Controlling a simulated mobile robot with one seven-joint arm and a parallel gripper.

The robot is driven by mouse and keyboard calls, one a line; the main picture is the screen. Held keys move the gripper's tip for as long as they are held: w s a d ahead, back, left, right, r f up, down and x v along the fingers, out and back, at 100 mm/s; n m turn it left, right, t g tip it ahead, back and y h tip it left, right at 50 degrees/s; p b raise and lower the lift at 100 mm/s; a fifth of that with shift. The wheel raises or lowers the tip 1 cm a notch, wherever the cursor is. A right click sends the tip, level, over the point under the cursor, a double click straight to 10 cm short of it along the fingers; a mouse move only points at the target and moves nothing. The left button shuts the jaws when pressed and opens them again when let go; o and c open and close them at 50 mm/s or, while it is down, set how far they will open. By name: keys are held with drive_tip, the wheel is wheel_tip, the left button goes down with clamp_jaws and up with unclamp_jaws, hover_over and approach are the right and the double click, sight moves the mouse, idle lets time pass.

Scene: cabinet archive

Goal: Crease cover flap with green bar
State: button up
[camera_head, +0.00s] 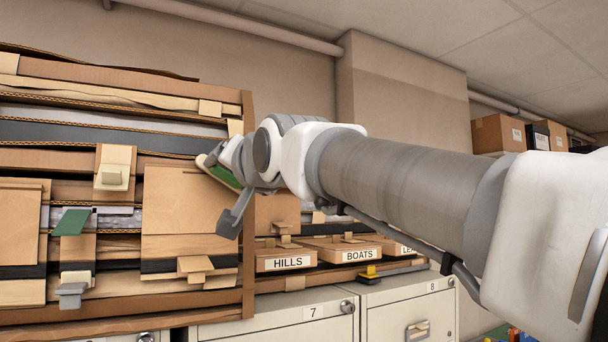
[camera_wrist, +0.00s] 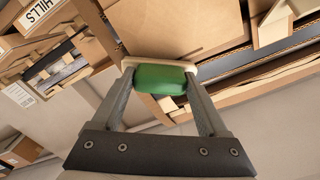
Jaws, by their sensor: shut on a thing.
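My gripper (camera_wrist: 160,74) is shut on a green bar (camera_wrist: 160,84), with one finger at each end of it. The bar has a pale cream edge on its far side. In the head view the green bar (camera_head: 222,175) shows tilted at the end of my arm, at the right part of the cardboard cabinet front; my wrist hides part of it. A wide tan cardboard panel (camera_head: 180,212), possibly the cover flap, lies just left of and below the bar. In the wrist view a cardboard panel (camera_wrist: 165,30) is just beyond the bar; I cannot tell whether they touch.
A small green piece (camera_head: 70,222) projects from the cabinet at left. A cream block (camera_head: 114,168) and a grey tab (camera_head: 72,290) also stick out. Cardboard drawers labelled HILLS (camera_head: 287,263) and BOATS (camera_head: 358,255) sit lower right, above pale metal cabinets (camera_head: 290,322).

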idle(0.4)
drive_tip(key=s+a+b, duration=0.1)
drive_tip(key=a, duration=0.1)
drive_tip(key=s+a+b, duration=0.1)
drive_tip(key=s+a, duration=0.1)
drive_tip(key=a, duration=0.1)
drive_tip(key=s+a+b, duration=0.1)
drive_tip(key=s+a, duration=0.1)
drive_tip(key=a, duration=0.1)
drive_tip(key=shift+a, duration=0.1)
idle(0.9)
drive_tip(key=shift+b, duration=0.3)
drive_tip(key=w+d+b, duration=0.1)
drive_tip(key=w+d, duration=0.2)
drive_tip(key=d, duration=0.6)
drive_tip(key=shift+w+d, duration=0.15)
drive_tip(key=shift+w, duration=0.05)
